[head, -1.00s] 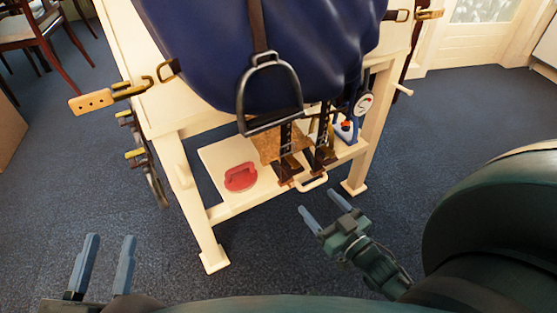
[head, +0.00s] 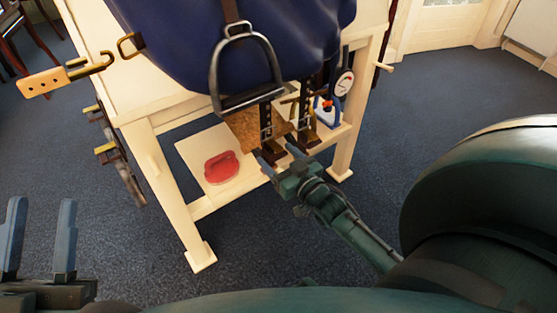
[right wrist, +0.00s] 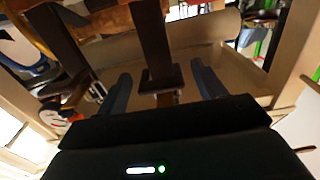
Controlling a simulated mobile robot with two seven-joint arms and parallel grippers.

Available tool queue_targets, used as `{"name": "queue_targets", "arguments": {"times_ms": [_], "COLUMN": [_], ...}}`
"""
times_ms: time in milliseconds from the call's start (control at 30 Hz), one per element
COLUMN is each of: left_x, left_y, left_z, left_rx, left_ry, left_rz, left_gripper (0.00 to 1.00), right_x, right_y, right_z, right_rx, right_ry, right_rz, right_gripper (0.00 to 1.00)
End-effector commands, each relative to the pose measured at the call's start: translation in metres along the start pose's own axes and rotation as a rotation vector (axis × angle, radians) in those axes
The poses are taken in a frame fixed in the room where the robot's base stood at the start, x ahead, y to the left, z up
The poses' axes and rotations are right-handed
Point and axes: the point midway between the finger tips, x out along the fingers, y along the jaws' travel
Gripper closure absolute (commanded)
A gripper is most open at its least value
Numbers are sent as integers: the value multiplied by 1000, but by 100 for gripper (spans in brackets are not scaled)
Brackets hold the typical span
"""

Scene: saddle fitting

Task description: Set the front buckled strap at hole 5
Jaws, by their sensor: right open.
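Two dark buckled straps with holes hang below the blue saddle (head: 230,50): a left one (head: 266,118) and a right one (head: 305,100). Each has a metal buckle and a brown lower end. I cannot tell which is the front one, and the hole each buckle sits at is too small to read. My right gripper (head: 279,156) is open at the left strap's lower end. In the right wrist view a brown strap (right wrist: 152,35) hangs between its spread fingers (right wrist: 161,85), with no grip visible. My left gripper (head: 38,238) is open and empty at lower left.
A metal stirrup (head: 246,75) hangs just above the straps. The white stand's lower shelf (head: 195,160) holds a red object (head: 221,167) and a blue item (head: 327,110). A round gauge (head: 344,82) is at the right. The stand's legs flank the straps.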

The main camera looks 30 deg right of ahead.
Motion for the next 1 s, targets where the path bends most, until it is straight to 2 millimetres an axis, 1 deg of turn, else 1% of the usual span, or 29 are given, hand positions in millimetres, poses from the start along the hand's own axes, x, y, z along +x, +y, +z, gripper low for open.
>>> {"name": "queue_targets", "arguments": {"times_ms": [300, 1000], "left_x": [1, 1], "left_y": [-1, -1], "left_z": [-1, -1], "left_rx": [6, 6], "left_ry": [8, 6], "left_rz": [0, 0], "left_gripper": [64, 64], "right_x": [2, 2], "right_y": [0, 0], "right_z": [0, 0], "right_rx": [0, -1], "right_ry": [0, 0], "right_rz": [0, 0], "right_gripper": [32, 89]}}
